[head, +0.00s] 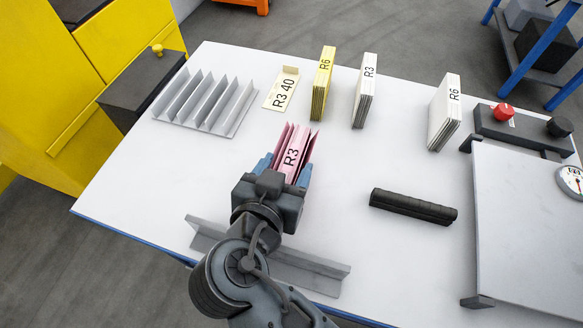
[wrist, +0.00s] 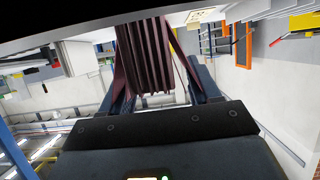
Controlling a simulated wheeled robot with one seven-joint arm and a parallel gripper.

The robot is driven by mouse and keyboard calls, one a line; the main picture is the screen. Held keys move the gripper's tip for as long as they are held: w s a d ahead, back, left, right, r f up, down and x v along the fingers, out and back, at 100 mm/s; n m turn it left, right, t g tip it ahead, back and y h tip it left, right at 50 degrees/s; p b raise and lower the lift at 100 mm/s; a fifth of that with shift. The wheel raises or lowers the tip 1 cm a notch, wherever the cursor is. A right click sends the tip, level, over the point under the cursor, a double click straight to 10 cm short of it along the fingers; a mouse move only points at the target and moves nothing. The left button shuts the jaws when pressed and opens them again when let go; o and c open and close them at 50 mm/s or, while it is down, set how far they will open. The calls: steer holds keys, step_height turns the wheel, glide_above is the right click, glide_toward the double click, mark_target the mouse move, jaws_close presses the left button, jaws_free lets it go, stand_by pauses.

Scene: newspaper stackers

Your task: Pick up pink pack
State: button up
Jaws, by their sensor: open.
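The pink pack (head: 292,150), several upright sheets labelled R3, stands on the white table with its outer sheets splayed. My gripper (head: 288,172) is at the pack's near end, with one blue finger on each side of it. In the wrist view the pack (wrist: 150,62) shows as dark folded sheets between the two fingers (wrist: 157,85). The fingers are apart. Whether they touch the outer sheets I cannot tell. The pack's lower near part is hidden behind my gripper in the head view.
A black bar (head: 413,206) lies right. A grey angled rail (head: 270,262) is near my arm. The white table (head: 350,180) is clear between.

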steer(key=shift+c, duration=0.4)
jaws_close()
stand_by(0.4)
